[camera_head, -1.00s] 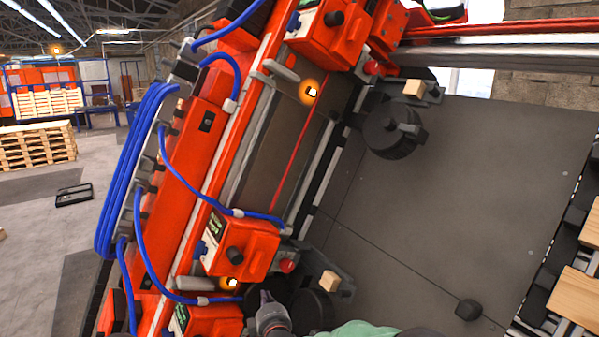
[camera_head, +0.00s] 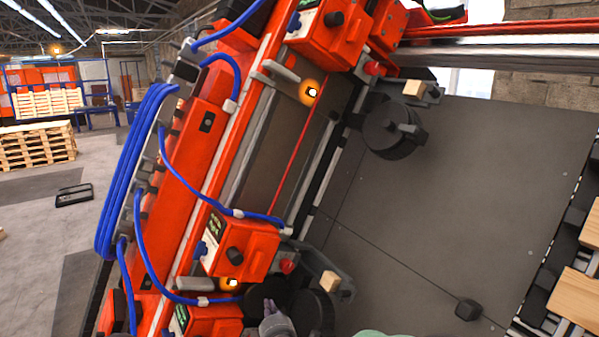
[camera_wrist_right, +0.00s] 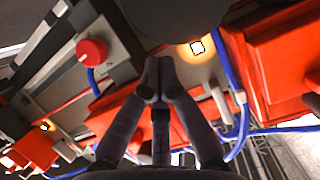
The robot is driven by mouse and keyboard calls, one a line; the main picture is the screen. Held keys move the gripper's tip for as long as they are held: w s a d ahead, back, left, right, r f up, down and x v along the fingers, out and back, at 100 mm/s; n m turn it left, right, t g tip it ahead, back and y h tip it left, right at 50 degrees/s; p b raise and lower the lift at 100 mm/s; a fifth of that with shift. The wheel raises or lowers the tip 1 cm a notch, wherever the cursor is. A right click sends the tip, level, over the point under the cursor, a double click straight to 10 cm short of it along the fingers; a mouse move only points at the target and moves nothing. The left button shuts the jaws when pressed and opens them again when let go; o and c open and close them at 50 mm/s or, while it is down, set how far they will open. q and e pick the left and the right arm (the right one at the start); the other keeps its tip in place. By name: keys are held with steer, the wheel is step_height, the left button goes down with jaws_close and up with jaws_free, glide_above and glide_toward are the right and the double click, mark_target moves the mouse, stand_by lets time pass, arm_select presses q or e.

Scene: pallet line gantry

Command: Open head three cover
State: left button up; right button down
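Orange-red heads stand along the slanted gantry in the head view: one at the top (camera_head: 325,35), one lower down (camera_head: 240,245) and one at the bottom edge (camera_head: 205,321). I cannot tell by a label which is head three. A dark round cover (camera_head: 390,128) sits beside the upper head. Another dark round part (camera_head: 318,312) sits by the lower heads, partly cut off. My right gripper (camera_head: 270,308) is in front of it at the bottom edge. In the right wrist view its fingertips (camera_wrist_right: 158,82) meet with nothing visible between them, close below a dark rounded surface (camera_wrist_right: 165,18). My left gripper is out of view.
Blue hoses (camera_head: 140,165) loop along the gantry. Red knobs (camera_head: 374,68) and lit amber lamps (camera_head: 312,92) stick out near the heads. A large grey panel (camera_head: 450,200) fills the right. Wooden pallets (camera_head: 35,145) stand far left.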

steer(key=shift+v, duration=1.45)
steer(key=shift+f, duration=0.1)
steer(key=s+d+f+m+g+h, duration=0.1)
steer(key=s+d+f+m+g, duration=0.25)
steer(key=f, duration=0.55)
steer(key=s+d+f+m+g, duration=0.25)
steer(key=d+f, duration=0.25)
steer(key=f, duration=0.4)
steer(key=s+d+f+m+g+h, duration=0.1)
steer(key=s+d+f+m+g, duration=0.25)
steer(key=f, duration=0.55)
steer(key=s+d+f+m+g, duration=0.2)
steer(key=s+f+m, duration=0.15)
steer(key=s, duration=0.45)
steer(key=s+d+f+m+g+y, duration=0.1)
steer(key=s+d+f+m+g, duration=0.15)
steer(key=s+f, duration=0.4)
steer(key=s+d+f+m+g, duration=0.2)
steer(key=s+f+m, duration=0.15)
steer(key=s, duration=0.65)
step_height(320, 180, down, 18)
steer(key=w+a+t+b, duration=0.1)
steer(key=w+b, duration=0.1)
steer(key=b, duration=1.8)
steer(key=shift+w+a+n, duration=0.2)
steer(key=shift+a+n, duration=0.05)
steer(key=shift+n, duration=0.05)
